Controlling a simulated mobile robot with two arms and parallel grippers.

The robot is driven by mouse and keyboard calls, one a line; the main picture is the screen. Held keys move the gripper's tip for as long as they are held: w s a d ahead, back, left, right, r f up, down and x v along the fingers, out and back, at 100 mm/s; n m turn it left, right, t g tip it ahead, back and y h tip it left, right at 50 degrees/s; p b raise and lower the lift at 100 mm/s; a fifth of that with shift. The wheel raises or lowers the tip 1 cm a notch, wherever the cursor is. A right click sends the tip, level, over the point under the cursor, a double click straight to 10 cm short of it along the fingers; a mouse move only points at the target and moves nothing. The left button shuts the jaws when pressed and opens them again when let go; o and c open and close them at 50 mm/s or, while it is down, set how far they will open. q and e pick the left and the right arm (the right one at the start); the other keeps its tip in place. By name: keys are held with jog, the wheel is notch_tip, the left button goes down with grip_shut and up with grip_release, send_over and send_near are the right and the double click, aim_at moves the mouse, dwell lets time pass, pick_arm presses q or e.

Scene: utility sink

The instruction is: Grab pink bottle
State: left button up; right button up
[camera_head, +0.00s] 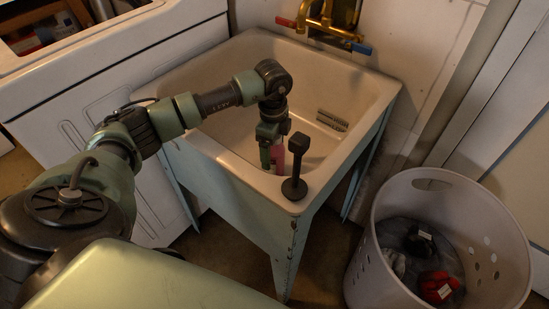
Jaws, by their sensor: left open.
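The pink bottle (278,158) stands inside the utility sink (228,152), near its front right corner. Only a narrow part of it shows, because my left gripper (271,160) is in front of and around it. The gripper points down into the sink from above, with its fingers open and at the bottle. I cannot tell whether the fingers touch the bottle. My right gripper is not in view.
A black plunger-like object (295,170) stands on the sink's front right corner, close to my gripper. A brass faucet (327,27) is on the back wall. A laundry basket (378,240) with clothes is at the right. A white appliance (105,110) is at the left.

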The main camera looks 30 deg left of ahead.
pick_arm(q)
jog(key=shift+f, duration=0.6)
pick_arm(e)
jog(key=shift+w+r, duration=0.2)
pick_arm(q)
jog(key=c, duration=1.5)
jog(key=shift+o, duration=0.2)
jog(key=shift+r, duration=0.15)
